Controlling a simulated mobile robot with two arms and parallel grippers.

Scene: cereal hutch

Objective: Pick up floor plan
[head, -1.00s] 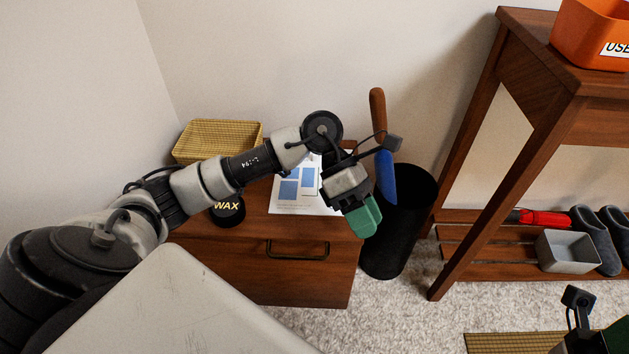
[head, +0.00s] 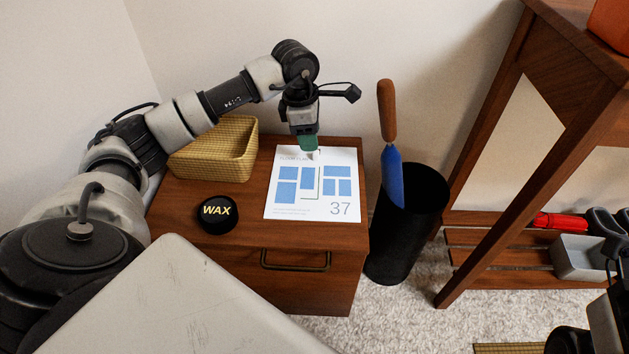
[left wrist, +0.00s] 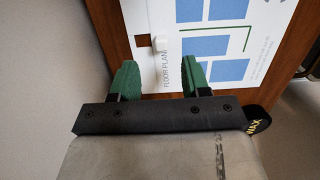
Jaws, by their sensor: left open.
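The floor plan (head: 312,205) is a white sheet with blue room blocks and the number 37. It lies flat on the brown wooden cabinet. A small pale tab stands at its top edge, and it also shows in the left wrist view (left wrist: 161,46). My left gripper (head: 306,150) is over the sheet's top edge, pointing down. In the left wrist view its green fingers (left wrist: 160,78) are apart and empty, on either side of the "FLOOR PLAN" title. Only part of my right arm shows at the lower right of the head view; its fingertips do not show.
A woven basket (head: 216,152) and a black WAX tin (head: 217,213) stand left of the sheet on the cabinet (head: 300,240). A black bin (head: 405,235) with a blue, wooden-handled tool (head: 391,160) stands close on the right.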

